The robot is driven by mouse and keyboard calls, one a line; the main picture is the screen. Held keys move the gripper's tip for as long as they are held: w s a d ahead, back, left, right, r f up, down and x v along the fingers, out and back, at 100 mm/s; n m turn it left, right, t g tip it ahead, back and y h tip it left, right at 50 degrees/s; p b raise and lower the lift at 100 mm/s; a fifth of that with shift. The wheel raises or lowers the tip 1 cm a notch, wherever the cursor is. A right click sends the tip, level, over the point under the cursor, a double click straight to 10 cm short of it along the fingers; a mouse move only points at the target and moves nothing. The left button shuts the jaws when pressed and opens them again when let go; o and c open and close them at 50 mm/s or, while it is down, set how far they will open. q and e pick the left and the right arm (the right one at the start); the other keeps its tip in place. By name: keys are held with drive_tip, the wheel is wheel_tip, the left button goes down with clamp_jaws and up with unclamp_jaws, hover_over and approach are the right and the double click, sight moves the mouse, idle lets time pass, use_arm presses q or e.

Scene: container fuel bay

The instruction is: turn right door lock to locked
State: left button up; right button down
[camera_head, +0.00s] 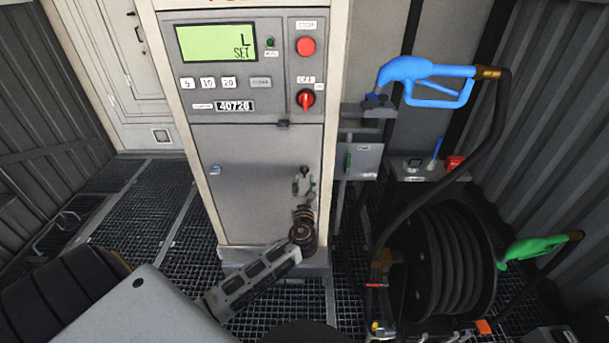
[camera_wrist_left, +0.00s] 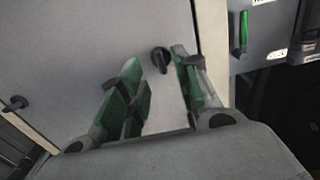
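The right door lock (camera_wrist_left: 160,60) is a small black knob near the right edge of the grey cabinet door (camera_head: 250,190). In the left wrist view its grip looks roughly upright, slightly tilted. I see no clear contact. The left door lock (camera_head: 215,170) also shows in the left wrist view (camera_wrist_left: 15,103). My right gripper is out of view.
Above the door is a panel with a green display (camera_head: 216,43), a red stop button (camera_head: 306,47) and a red switch (camera_head: 306,99). To the right are a blue nozzle (camera_head: 425,80), a black hose reel (camera_head: 440,262) and a green nozzle (camera_head: 535,247). Grated floor (camera_head: 130,225) lies left.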

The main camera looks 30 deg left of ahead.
sight(304, 173)
use_arm(q)
drive_tip(key=shift+x, duration=3)
drive_tip(key=shift+s, duration=0.1)
clamp_jaws()
